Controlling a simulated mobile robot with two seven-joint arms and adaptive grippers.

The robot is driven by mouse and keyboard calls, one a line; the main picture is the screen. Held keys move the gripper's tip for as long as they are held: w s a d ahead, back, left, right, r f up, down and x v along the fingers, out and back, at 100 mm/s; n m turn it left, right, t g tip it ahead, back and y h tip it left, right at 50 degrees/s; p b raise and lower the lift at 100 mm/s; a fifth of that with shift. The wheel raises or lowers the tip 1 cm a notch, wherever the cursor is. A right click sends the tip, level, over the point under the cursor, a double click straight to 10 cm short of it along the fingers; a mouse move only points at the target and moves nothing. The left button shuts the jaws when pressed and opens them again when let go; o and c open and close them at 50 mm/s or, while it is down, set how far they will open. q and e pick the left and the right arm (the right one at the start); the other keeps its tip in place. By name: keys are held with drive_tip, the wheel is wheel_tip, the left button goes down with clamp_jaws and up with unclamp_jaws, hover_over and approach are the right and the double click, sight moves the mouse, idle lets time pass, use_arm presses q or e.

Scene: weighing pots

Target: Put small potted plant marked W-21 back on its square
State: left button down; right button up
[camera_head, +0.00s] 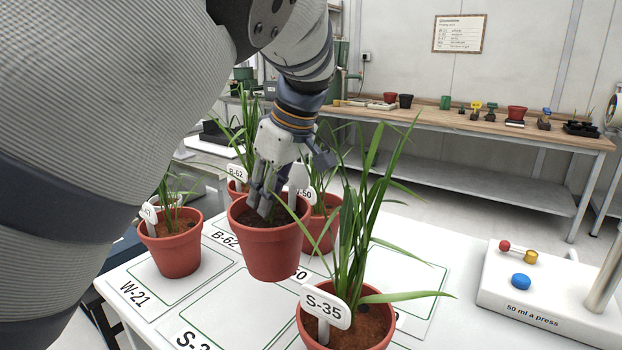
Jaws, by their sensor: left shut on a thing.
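My left gripper (266,202) reaches down from above and is shut on the rim of a red-brown pot (270,255) near the middle of the white board. The pot looks lifted slightly; its exact clearance is unclear. No readable tag clearly belongs to it, and the gripper hides much of its top. The square marked W-21 (150,302) is at the board's left. Another potted plant (176,255) stands on that square's back part; its tag is partly covered by my arm and not fully readable. My right gripper is out of view.
A potted plant tagged S-35 (340,333) stands in front right, its long leaves spreading widely. Pots tagged B-62 (236,185) and one ending in 50 (322,232) stand behind the held pot. A dispenser (540,300) marked "50 ml a press" is at right.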

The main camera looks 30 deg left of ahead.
sight(237, 226)
use_arm(q)
drive_tip(key=s+a+f, duration=0.1)
drive_tip(key=f, duration=0.1)
drive_tip(key=s+a+f, duration=0.1)
drive_tip(key=a, duration=0.1)
drive_tip(key=s+a+f, duration=0.1)
drive_tip(key=f, duration=0.1)
drive_tip(key=shift+s+a+f, duration=0.25)
drive_tip(key=shift+s+f, duration=0.05)
drive_tip(key=shift+f, duration=0.05)
wheel_tip(237, 226, down, 4)
drive_tip(key=shift+s+a+r, duration=0.15)
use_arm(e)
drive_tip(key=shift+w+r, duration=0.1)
use_arm(q)
drive_tip(key=c, duration=1.4)
unclamp_jaws()
drive_tip(key=shift+s, duration=0.1)
drive_tip(key=p+v, duration=0.1)
drive_tip(key=v, duration=1.1)
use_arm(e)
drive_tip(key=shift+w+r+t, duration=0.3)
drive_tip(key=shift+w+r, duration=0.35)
